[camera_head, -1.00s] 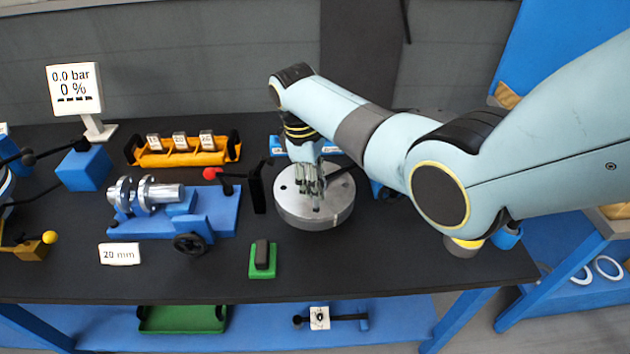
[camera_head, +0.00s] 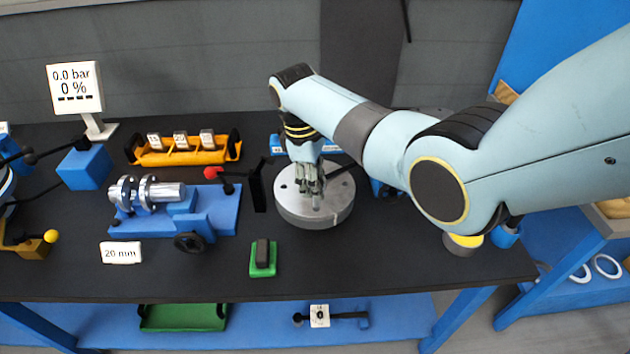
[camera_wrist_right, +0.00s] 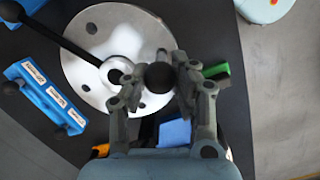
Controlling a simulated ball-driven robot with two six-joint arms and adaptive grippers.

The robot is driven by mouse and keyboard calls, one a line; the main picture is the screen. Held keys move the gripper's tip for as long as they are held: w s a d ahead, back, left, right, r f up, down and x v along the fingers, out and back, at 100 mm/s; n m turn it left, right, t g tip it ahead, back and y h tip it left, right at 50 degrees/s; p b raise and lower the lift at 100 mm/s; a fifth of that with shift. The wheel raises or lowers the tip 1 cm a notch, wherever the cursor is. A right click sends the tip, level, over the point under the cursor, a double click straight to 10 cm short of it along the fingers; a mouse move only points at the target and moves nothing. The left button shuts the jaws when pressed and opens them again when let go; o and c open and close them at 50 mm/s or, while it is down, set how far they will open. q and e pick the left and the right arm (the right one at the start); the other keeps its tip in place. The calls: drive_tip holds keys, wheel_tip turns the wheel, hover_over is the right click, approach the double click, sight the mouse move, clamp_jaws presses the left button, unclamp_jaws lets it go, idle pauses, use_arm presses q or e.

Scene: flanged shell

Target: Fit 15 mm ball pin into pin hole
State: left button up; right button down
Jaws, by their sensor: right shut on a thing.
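My right gripper (camera_head: 312,185) points down over a round silver flanged disc (camera_head: 330,212) on the black bench. Whether the pin touches the disc or sits in a hole cannot be told. My left gripper is not in view.
A black bar (camera_wrist_right: 65,35) reaches over the disc to its centre. A blue labelled rack (camera_wrist_right: 48,98) stands beside the disc. A blue fixture (camera_head: 215,208) with a red-knobbed lever (camera_head: 211,173) and a green block (camera_head: 263,262) stand left of it.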

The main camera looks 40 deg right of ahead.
sight(315, 206)
drive_tip(key=shift+p, duration=0.3)
drive_tip(key=shift+f+b, duration=2.25)
drive_tip(key=shift+f, duration=0.65)
drive_tip(key=c, duration=1)
unclamp_jaws()
drive_tip(key=shift+r, duration=0.2)
wheel_tip(315, 206, up, 12)
drive_tip(key=w+a, duration=0.1)
drive_tip(key=shift+w+a+f, duration=0.15)
drive_tip(key=shift+f, duration=0.1)
